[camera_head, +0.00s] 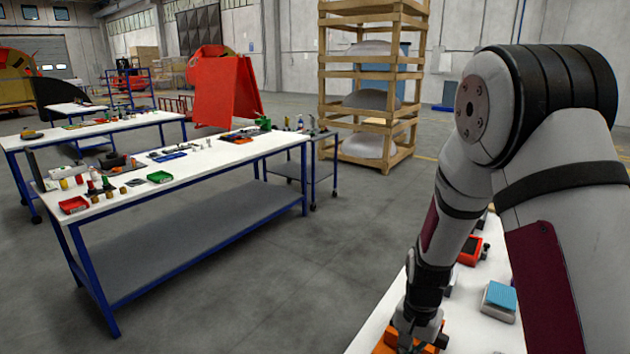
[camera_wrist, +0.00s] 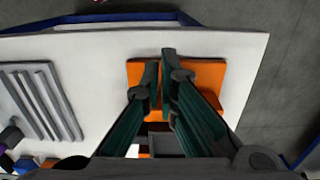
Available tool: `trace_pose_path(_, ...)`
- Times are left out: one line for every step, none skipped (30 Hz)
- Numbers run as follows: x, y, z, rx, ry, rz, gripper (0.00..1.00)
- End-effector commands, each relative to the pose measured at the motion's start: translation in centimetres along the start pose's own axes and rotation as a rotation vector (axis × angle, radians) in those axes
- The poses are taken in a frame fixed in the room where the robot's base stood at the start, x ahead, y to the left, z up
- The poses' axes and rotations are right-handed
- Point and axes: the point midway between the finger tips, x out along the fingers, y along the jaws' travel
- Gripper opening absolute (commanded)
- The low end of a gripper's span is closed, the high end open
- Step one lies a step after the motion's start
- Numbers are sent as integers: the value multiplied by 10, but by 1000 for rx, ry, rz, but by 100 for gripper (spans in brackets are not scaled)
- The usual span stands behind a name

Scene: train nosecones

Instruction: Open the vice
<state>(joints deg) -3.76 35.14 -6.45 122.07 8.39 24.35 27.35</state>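An orange block-like thing, which may be the vice (camera_wrist: 205,76), lies on the white table under my gripper. Its shape is largely hidden, and I cannot make out its jaws or handle. In the head view its orange edge (camera_head: 388,343) shows at the bottom, beside my gripper (camera_head: 418,345). In the wrist view my gripper (camera_wrist: 161,72) has two dark green fingers over the orange surface. Their tips are close together with a narrow gap. I cannot tell whether they touch or hold anything.
A grey ribbed part (camera_wrist: 40,100) lies left on my white table (camera_wrist: 100,62). A red box (camera_head: 471,250) and a blue-topped block (camera_head: 499,298) stand farther along it. Another table (camera_head: 215,160) with several tools is at the left, with clear floor (camera_head: 310,260) between.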

Motion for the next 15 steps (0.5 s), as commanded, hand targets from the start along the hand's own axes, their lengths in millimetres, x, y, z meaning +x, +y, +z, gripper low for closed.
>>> trace_pose_path(-10, -2, 0, -3, 7, -6, 0)
trace_pose_path(-14, -2, 0, -4, 8, -7, 0)
trace_pose_path(-18, -3, 0, -5, 9, -8, 0)
trace_pose_path(-22, -3, 0, -6, 9, -9, 0)
trace_pose_path(-25, -4, 0, -6, 10, -10, 0)
trace_pose_path(-30, -4, 0, -7, 11, -11, 0)
trace_pose_path(-33, -4, 0, -7, 11, -11, 0)
trace_pose_path(-36, -4, 0, -8, 11, -12, 0)
trace_pose_path(-40, -5, 0, -8, 13, -13, 0)
trace_pose_path(-43, -5, 0, -8, 13, -13, 0)
trace_pose_path(-45, -5, 0, -9, 13, -13, 0)
trace_pose_path(-47, -6, 0, -9, 12, -13, 0)
trace_pose_path(-48, -6, 0, -9, 12, -13, 0)
trace_pose_path(-48, -6, 0, -9, 12, -13, 0)
trace_pose_path(-49, -6, 0, -9, 12, -13, 0)
